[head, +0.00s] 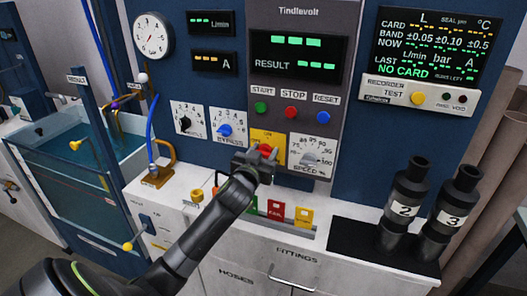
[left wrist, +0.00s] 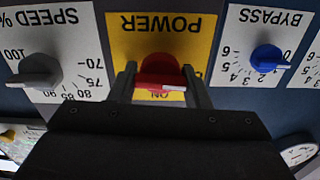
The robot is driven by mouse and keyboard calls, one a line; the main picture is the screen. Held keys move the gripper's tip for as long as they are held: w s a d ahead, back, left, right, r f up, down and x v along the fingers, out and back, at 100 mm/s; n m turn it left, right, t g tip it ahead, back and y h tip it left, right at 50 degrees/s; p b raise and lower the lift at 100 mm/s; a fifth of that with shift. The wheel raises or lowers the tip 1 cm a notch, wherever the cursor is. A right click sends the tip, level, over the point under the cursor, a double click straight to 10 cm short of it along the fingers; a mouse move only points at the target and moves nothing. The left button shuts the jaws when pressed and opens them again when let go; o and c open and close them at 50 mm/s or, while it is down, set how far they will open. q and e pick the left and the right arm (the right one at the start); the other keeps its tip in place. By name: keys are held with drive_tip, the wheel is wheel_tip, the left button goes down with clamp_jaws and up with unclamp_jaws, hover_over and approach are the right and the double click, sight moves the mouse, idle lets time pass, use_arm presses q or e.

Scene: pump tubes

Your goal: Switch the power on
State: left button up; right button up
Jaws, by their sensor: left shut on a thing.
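The left wrist view is upside down to the panel. There the fingers of my left gripper (left wrist: 161,78) stand on both sides of the red knob (left wrist: 158,68), shut on it. The knob's white mark lies nearly level and points right in that view, not at the ON lettering. My right gripper is out of view.
The speed knob (head: 311,160) and blue bypass knob (head: 225,130) flank the power plate closely. Coloured tags (head: 276,210) stand on the counter below. Two black cylinders (head: 405,205) marked 2 and 3 stand at right. A water tank (head: 70,180) is at left.

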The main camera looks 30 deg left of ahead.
use_arm(q)
drive_tip(key=m+p, duration=0.3)
drive_tip(key=m, duration=0.2)
drive_tip(key=shift+d+r, duration=0.1)
drive_tip(key=shift+r, duration=0.05)
drive_tip(key=m+p, duration=0.3)
drive_tip(key=m, duration=0.1)
drive_tip(key=m+p, duration=0.1)
drive_tip(key=m, duration=0.1)
drive_tip(key=m+p, duration=0.1)
drive_tip(key=m, duration=0.2)
drive_tip(key=shift+d+f, duration=0.1)
drive_tip(key=shift+f, duration=0.1)
drive_tip(key=shift+f+m+p, duration=0.15)
drive_tip(key=shift+m+p, duration=0.9)
drive_tip(key=shift+m, duration=0.55)
drive_tip(key=o, duration=1)
drive_tip(key=b+v, duration=0.2)
drive_tip(key=v, duration=1.5)
drive_tip(key=shift+s+d, duration=0.1)
drive_tip(key=shift+d, duration=0.05)
